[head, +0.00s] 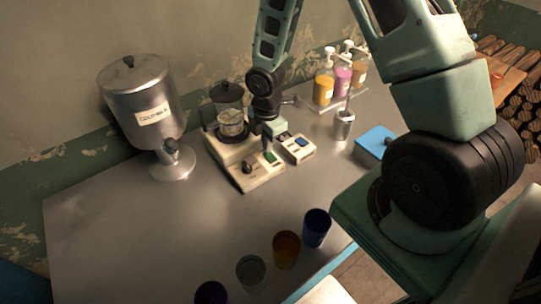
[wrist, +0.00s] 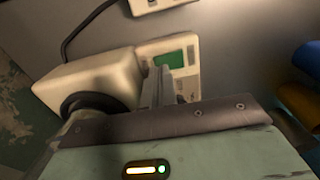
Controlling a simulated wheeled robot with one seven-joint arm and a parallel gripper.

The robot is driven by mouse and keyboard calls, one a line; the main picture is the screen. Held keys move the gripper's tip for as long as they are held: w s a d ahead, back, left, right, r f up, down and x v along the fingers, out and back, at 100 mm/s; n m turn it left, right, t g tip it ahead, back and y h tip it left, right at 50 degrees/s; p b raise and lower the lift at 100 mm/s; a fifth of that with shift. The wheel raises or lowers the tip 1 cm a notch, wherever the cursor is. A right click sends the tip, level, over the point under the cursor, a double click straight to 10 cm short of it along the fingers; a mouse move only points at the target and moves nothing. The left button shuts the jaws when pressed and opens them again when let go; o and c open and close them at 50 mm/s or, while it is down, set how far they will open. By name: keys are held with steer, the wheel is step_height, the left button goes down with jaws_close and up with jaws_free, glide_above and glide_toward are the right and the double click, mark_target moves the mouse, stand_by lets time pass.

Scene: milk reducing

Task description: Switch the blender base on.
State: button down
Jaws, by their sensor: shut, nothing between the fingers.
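The cream blender base (head: 262,176) stands on the metal table, with a dark knob and a green panel on its front part. A glass jar (head: 231,122) sits at its back. In the wrist view the base (wrist: 95,78) shows its raised block and its green panel (wrist: 176,58). My gripper (head: 268,146) is shut and empty, pointing down over the front part of the base near the green panel. Its fingers (wrist: 161,82) overlap that panel's near edge in the wrist view. I cannot tell whether they touch it. The part under the fingers is hidden.
A large metal dispenser (head: 140,95) is at left, a metal shaker (head: 344,126) at right. Several cups, including a blue one (head: 316,228), line the near edge. The left tabletop is clear.

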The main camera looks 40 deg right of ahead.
steer(key=shift+f+b, duration=0.5)
steer(key=shift+f, duration=0.2)
steer(key=shift+r, duration=0.1)
step_height(320, 180, up, 7)
steer(key=p, duration=0.6)
steer(key=shift+p, duration=0.4)
stand_by(0.5)
